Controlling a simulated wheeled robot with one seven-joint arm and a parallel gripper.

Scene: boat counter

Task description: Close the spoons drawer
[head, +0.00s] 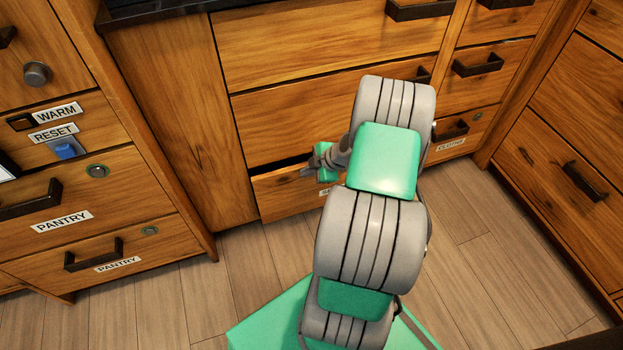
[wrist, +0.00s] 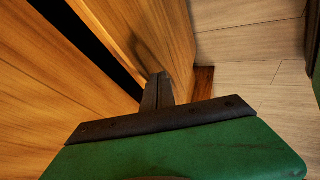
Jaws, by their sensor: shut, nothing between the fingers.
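The bottom drawer (head: 282,196) in the middle cabinet stands slightly open, with a dark gap along its top edge. Its label is mostly hidden behind my arm, so I cannot read it fully. In the wrist view, the wooden drawer front (wrist: 165,28) runs beside a dark opening at upper left. My gripper (head: 307,172) is at the upper part of this drawer front. In the wrist view, my gripper (wrist: 160,88) has its two dark fingers together and empty, close against the wood. I cannot tell whether they touch it. The drawer's handle is hidden.
A closed drawer (head: 300,120) is directly above. Drawers labelled PANTRY (head: 90,215) are at left, and a drawer labelled CLOTHS (head: 450,145) is at right. Another cabinet (head: 560,160) stands at far right. The wooden floor (head: 480,250) is clear.

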